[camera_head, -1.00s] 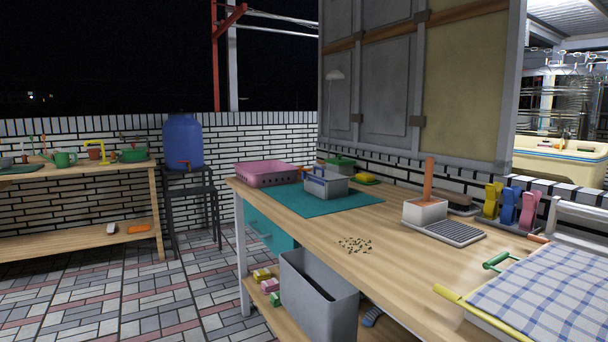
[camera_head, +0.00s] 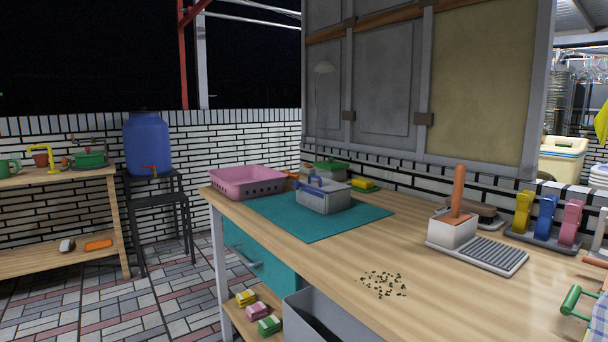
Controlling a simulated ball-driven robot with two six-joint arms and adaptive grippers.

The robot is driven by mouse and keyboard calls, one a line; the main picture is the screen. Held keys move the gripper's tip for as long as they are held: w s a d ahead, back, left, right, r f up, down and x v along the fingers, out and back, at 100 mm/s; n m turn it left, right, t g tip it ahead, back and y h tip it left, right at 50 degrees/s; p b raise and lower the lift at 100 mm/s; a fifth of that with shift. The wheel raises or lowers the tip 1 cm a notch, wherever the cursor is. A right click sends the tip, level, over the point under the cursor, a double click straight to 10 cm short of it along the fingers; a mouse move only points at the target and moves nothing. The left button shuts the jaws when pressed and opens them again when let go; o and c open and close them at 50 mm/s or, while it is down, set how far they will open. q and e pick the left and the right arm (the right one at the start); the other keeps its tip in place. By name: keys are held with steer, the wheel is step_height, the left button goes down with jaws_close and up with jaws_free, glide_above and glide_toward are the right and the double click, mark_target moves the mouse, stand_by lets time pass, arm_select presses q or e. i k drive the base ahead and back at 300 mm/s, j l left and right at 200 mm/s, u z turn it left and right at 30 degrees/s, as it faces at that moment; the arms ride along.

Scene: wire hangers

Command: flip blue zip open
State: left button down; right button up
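No zip can be made out for certain. A grey box (camera_head: 326,203) with a blue handle-like bar (camera_head: 318,184) along its top sits on a teal mat (camera_head: 285,216) on the wooden workbench; whether this bar is a zip I cannot tell. A blue peg-shaped thing (camera_head: 544,219) stands between a yellow one (camera_head: 523,211) and a pink one (camera_head: 570,224) in a dark holder at the bench's right back. Neither of my grippers is in view.
A pink basket (camera_head: 246,184) stands at the bench's left end. A white pot (camera_head: 452,230) with an upright brown handle stands by a ribbed tray (camera_head: 494,260). Small dark bits (camera_head: 383,284) lie near the front. A grey bin (camera_head: 318,318) stands below. Tiled floor at left is open.

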mark_target(295, 182)
steer(key=i+j+z, duration=0.4)
steer(key=i+j, duration=0.2)
steer(key=j, duration=0.3)
